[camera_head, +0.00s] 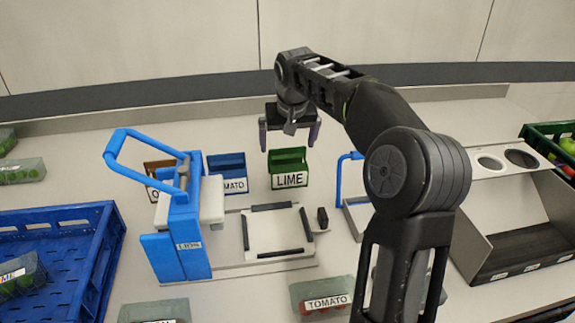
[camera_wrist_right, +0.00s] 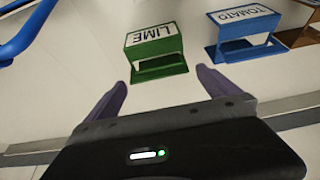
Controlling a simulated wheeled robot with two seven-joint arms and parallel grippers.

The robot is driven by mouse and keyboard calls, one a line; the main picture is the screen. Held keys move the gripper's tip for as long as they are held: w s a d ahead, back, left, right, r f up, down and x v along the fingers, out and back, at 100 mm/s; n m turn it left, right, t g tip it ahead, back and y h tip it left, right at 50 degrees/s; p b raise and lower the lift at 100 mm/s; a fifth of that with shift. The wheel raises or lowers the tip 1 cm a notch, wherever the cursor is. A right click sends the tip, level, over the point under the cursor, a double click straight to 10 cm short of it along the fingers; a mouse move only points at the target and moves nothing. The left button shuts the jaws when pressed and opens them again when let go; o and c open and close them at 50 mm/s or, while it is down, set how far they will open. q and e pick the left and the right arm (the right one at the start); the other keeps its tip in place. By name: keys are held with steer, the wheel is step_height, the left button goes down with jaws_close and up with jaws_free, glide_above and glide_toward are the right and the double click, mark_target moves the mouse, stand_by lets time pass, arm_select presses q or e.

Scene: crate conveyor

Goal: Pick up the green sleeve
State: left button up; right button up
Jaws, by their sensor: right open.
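The green sleeve (camera_head: 289,168), labelled LIME, stands on the table at the back, right of the blue TOMATO sleeve. In the right wrist view the green sleeve (camera_wrist_right: 155,52) sits just beyond my right fingertips, roughly centred between them and apart from them. My right gripper (camera_head: 290,138) is open and empty, above and behind the green sleeve in the head view. Its two fingers (camera_wrist_right: 163,85) are spread wide in the wrist view. My left gripper is not in view.
A blue TOMATO sleeve (camera_head: 227,172) stands close left of the green one, with a brown sleeve (camera_head: 158,168) beyond. A blue lever press (camera_head: 182,235) and white framed plate (camera_head: 275,230) are in front. A blue crate (camera_head: 98,255) is left; a grey dispenser (camera_head: 515,235) is right.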

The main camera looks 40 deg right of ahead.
mark_target(288, 150)
steer(key=x, duration=0.5)
steer(key=shift+s, duration=0.15)
steer(key=shift+c, duration=0.2)
steer(key=c, duration=1)
steer(key=shift+r, duration=0.15)
step_height(288, 150, up, 10)
steer(key=shift+f+p, duration=0.1)
steer(key=shift+p, duration=0.5)
